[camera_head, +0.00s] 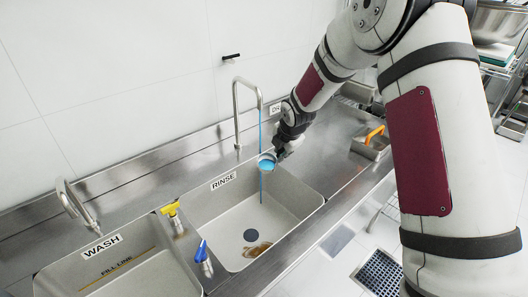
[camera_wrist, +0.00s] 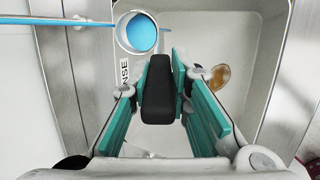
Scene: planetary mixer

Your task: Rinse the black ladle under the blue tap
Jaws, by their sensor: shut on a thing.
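My gripper (camera_head: 284,150) is shut on the black handle (camera_wrist: 158,92) of the ladle, over the RINSE sink (camera_head: 307,198). The handle sits between the teal finger pads in the wrist view. The ladle's round bowl (camera_head: 267,163) has a pale metallic rim and holds blue water. It also shows beyond the fingers in the wrist view (camera_wrist: 138,33). A metal gooseneck tap (camera_head: 237,110) is running, and its thin blue stream (camera_head: 261,125) falls at the bowl. Blue also runs below the bowl into the sink.
The WASH sink (camera_head: 130,272) is at the lower left, with another tap (camera_head: 75,205). Yellow (camera_head: 170,210) and blue-topped (camera_head: 202,252) items stand on the divider. A brown patch (camera_head: 257,249) lies near the dark drain (camera_head: 250,235). A tray with an orange-handled item (camera_head: 374,133) stands right.

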